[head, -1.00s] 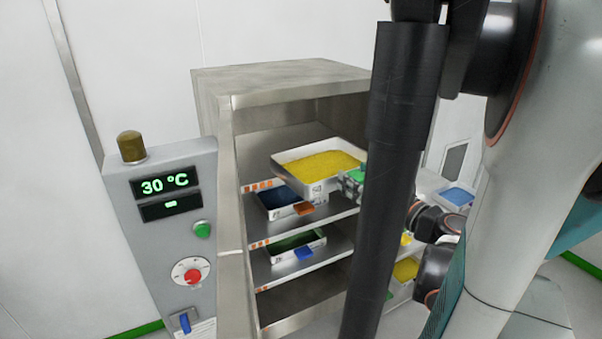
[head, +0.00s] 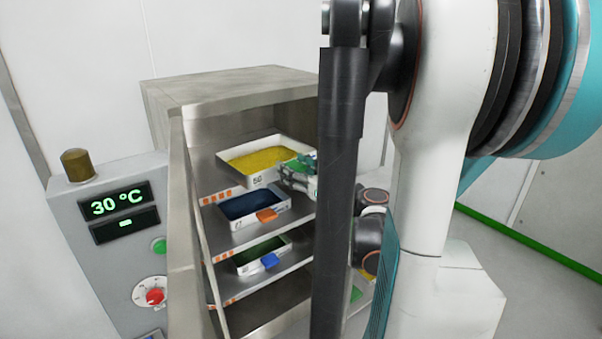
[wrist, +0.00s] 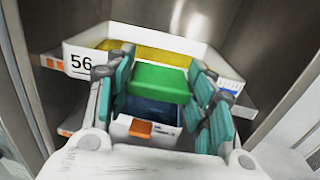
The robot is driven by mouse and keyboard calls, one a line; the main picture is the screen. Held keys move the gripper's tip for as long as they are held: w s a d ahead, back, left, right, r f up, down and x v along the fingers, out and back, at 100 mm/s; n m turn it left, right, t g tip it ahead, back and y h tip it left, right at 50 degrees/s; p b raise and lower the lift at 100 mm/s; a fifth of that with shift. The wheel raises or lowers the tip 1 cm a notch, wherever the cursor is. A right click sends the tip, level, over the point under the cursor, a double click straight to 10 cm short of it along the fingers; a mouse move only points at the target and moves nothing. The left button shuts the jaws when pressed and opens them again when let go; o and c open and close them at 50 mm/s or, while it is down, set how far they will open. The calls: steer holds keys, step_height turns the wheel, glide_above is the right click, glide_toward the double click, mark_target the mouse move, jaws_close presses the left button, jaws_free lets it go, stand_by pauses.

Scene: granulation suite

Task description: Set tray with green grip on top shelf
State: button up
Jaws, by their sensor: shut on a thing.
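The tray (head: 262,178) of yellow granules has a green grip (head: 298,164) at its front. It is at the cabinet's top shelf level, largely inside the opening. In the wrist view its front wall (wrist: 82,62) is marked 56. My gripper (wrist: 160,76) is shut on the green grip (wrist: 160,84), teal pads on either side. In the head view my gripper (head: 303,172) is partly behind my arm. The top shelf (head: 214,198) shows only its orange-tagged left edge. I cannot tell whether the tray touches it.
A blue-filled tray (head: 237,222) with an orange grip stands one level below. A tray (head: 245,266) with dark green contents and a blue grip is lower still. The cabinet side walls (wrist: 263,60) are close on both sides. A control panel (head: 105,240) reading 30 °C stands at left.

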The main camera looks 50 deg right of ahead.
mark_target(267, 160)
steer(key=shift+w+d+p, duration=0.1)
steer(key=shift+w+d, duration=0.5)
steer(key=shift+w, duration=1.85)
steer(key=shift+w+d+p, duration=0.15)
steer(key=shift+w+d, duration=0.4)
steer(key=shift+w, duration=1.85)
steer(key=shift+w+d+p, duration=0.1)
steer(key=shift+w+d, duration=0.5)
steer(key=shift+w, duration=1.85)
steer(key=shift+f+b, duration=1)
steer(key=shift+f, duration=0.05)
steer(key=shift+s, duration=0.1)
steer(key=o, duration=1.4)
steer(key=s, duration=0.4)
steer(key=s+a, duration=0.1)
steer(key=s, duration=0.7)
steer(key=shift+a, duration=0.3)
